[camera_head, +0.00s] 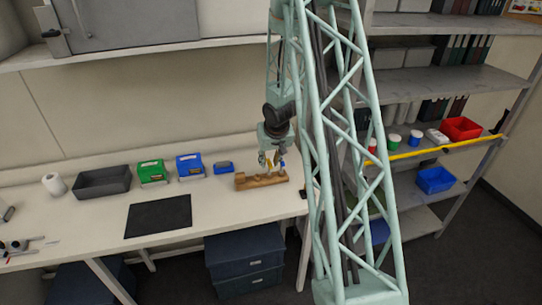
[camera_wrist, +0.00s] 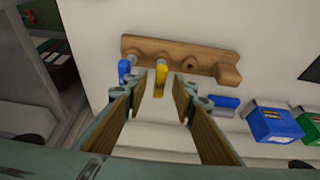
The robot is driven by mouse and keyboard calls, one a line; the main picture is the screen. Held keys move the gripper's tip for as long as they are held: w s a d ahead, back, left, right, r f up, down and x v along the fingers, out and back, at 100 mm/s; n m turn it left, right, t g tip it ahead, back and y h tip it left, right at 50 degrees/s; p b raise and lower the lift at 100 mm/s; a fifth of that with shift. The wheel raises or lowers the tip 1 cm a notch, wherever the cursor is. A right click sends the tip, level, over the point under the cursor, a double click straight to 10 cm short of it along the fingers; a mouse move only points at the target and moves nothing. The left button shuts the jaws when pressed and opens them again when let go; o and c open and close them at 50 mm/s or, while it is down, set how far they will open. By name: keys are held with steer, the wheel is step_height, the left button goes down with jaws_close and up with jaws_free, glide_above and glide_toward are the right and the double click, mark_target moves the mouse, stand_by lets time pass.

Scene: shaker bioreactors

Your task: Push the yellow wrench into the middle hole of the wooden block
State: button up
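The wooden block (camera_head: 261,181) lies on the white table near its right end. In the wrist view the block (camera_wrist: 215,62) shows a row of holes, and the hole (camera_wrist: 190,65) right of the wrench looks empty. The yellow wrench (camera_wrist: 161,76) stands at the middle hole, its handle toward the camera; how deep it sits cannot be told. A blue-handled tool (camera_wrist: 124,68) is at the block's left end in that view. My gripper (camera_wrist: 160,82) is open, its fingers on either side of the yellow wrench with gaps. In the head view my gripper (camera_head: 272,162) is just above the block.
A black mat (camera_head: 158,216) lies in front. A shelf (camera_head: 415,75) stands at right.

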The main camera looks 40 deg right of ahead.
steer(key=shift+v, duration=2.8)
steer(key=shift+r, duration=0.15)
steer(key=shift+a+r, duration=0.15)
steer(key=shift+r, duration=0.25)
steer(key=s+a+r+h+b, duration=0.1)
steer(key=a+r+b, duration=0.15)
steer(key=r, duration=0.35)
steer(key=s+a+r+h+b, duration=0.1)
steer(key=s+a+r, duration=0.1)
steer(key=a+r, duration=0.35)
steer(key=s+a+r+n+b, duration=0.2)
steer(key=s+a+r+b, duration=0.2)
steer(key=s+a+r, duration=0.5)
steer(key=s+a+r+n+y+b, duration=0.1)
steer(key=s+a+n+y+b, duration=0.2)
steer(key=s+a, duration=2)
steer(key=s+y+b, duration=0.1)
steer(key=s+b, duration=0.2)
steer(key=shift+s+a, duration=0.15)
steer(key=shift+s, duration=0.25)
